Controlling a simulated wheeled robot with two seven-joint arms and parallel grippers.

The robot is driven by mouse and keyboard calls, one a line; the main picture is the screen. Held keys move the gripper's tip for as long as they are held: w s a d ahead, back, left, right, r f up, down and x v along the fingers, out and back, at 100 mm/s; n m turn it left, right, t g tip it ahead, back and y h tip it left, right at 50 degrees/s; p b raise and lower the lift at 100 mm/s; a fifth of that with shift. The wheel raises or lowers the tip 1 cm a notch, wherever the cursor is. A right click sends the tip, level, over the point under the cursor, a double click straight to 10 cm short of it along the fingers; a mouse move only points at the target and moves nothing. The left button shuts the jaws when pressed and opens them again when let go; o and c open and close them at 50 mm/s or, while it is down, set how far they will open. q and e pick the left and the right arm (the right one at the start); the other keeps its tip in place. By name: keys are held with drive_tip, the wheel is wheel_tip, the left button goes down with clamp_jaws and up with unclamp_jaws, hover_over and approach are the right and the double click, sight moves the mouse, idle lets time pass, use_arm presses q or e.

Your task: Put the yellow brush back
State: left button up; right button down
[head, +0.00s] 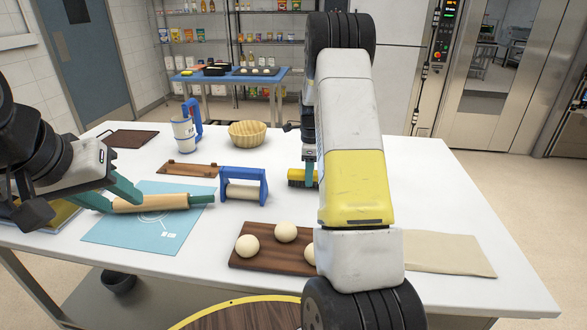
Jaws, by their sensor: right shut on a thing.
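The yellow brush (297,178) is at the far middle of the white table, just right of the blue-framed roller. My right gripper (309,176) points down with its teal fingers shut on the brush; my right arm hides part of both. I cannot tell whether the brush touches the table. My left gripper (126,203) is at the left with its teal fingers spread apart, by the left end of a wooden rolling pin (160,202) on a blue mat (130,236).
The blue-framed roller (262,187) stands close left of the brush. A dough board (268,265), wooden board (172,169), basket (247,133), and white-and-blue jug (184,129) share the table. A beige cloth (450,253) lies at right; the far right tabletop is clear.

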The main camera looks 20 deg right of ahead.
drive_tip(key=shift+f, duration=0.3)
drive_tip(key=c, duration=0.9)
unclamp_jaws()
drive_tip(key=shift+f, duration=0.1)
drive_tip(key=shift+o, duration=0.2)
drive_tip(key=s+a+r+n+t, duration=0.1)
drive_tip(key=s+a+r+n, duration=0.15)
drive_tip(key=r, duration=0.75)
drive_tip(key=s+a+r+n, duration=0.2)
drive_tip(key=s+r, duration=0.1)
drive_tip(key=r, duration=0.6)
drive_tip(key=s+a+r+n+t+y, duration=0.2)
drive_tip(key=s+a+r+n, duration=0.5)
drive_tip(key=s, duration=0.3)
drive_tip(key=s+a+f+n+t, duration=0.1)
drive_tip(key=s+a+n+t, duration=0.2)
drive_tip(key=s+n, duration=0.9)
drive_tip(key=s+a, duration=0.2)
drive_tip(key=s, duration=0.1)
drive_tip(key=shift+s, duration=0.35)
